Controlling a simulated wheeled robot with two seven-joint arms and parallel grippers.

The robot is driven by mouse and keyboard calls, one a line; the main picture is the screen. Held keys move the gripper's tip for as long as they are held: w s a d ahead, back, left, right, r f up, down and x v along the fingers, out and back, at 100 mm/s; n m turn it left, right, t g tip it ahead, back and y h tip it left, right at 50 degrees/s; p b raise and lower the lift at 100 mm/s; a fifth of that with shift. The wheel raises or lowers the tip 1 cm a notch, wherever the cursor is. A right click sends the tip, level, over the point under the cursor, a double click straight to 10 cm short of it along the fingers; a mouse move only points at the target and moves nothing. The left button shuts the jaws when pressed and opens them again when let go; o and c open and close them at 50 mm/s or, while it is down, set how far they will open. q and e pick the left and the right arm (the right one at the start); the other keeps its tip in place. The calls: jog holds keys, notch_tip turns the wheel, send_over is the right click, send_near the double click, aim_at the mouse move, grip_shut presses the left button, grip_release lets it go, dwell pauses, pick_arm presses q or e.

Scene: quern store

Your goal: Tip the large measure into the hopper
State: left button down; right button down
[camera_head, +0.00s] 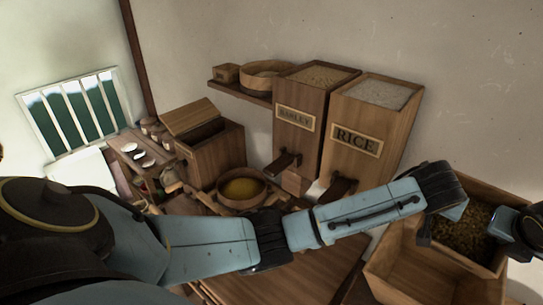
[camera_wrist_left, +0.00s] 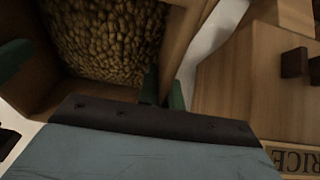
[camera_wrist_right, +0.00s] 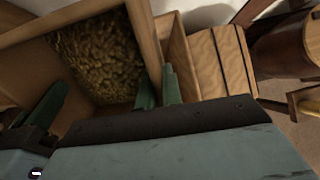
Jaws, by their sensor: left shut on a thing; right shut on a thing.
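The large measure is a square wooden box (camera_head: 492,191) at the right of the head view, with brown grain (camera_head: 470,228) inside. My left gripper (camera_wrist_left: 162,90) is shut on one wall of the measure (camera_wrist_left: 184,35). My right gripper (camera_wrist_right: 158,90) is shut on another wall (camera_wrist_right: 143,35). In the head view the right gripper (camera_head: 512,226) is at the right edge, its fingertips partly hidden. A second open wooden box (camera_head: 415,275), perhaps the hopper, shows below and in front of the measure. I cannot tell whether the two touch.
A tall RICE bin (camera_head: 365,135) and a BARLEY bin (camera_head: 305,130) stand against the wall left of the measure.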

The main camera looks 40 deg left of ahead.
pick_arm(q)
jog(key=shift+a+r, duration=0.1)
jog(key=shift+a, duration=0.05)
pick_arm(e)
jog(key=shift+d+r, duration=0.1)
jog(key=shift+d, duration=0.1)
pick_arm(q)
jog(key=shift+w, duration=0.1)
pick_arm(e)
jog(key=shift+w, duration=0.1)
pick_arm(q)
jog(key=shift+s+r+t, duration=0.3)
jog(key=shift+r+t, duration=0.3)
jog(key=shift+t, duration=0.4)
pick_arm(e)
jog(key=shift+s+r+t, duration=0.4)
jog(key=shift+r+t, duration=0.15)
jog(key=shift+t, duration=0.45)
pick_arm(q)
jog(key=shift+w, duration=0.1)
pick_arm(e)
jog(key=shift+w, duration=0.15)
pick_arm(q)
jog(key=shift+s+r+t, duration=0.4)
jog(key=shift+r+t, duration=0.1)
jog(key=shift+t, duration=0.4)
pick_arm(e)
jog(key=shift+s+r+t, duration=0.45)
jog(key=shift+r+t, duration=0.05)
jog(key=shift+t, duration=0.4)
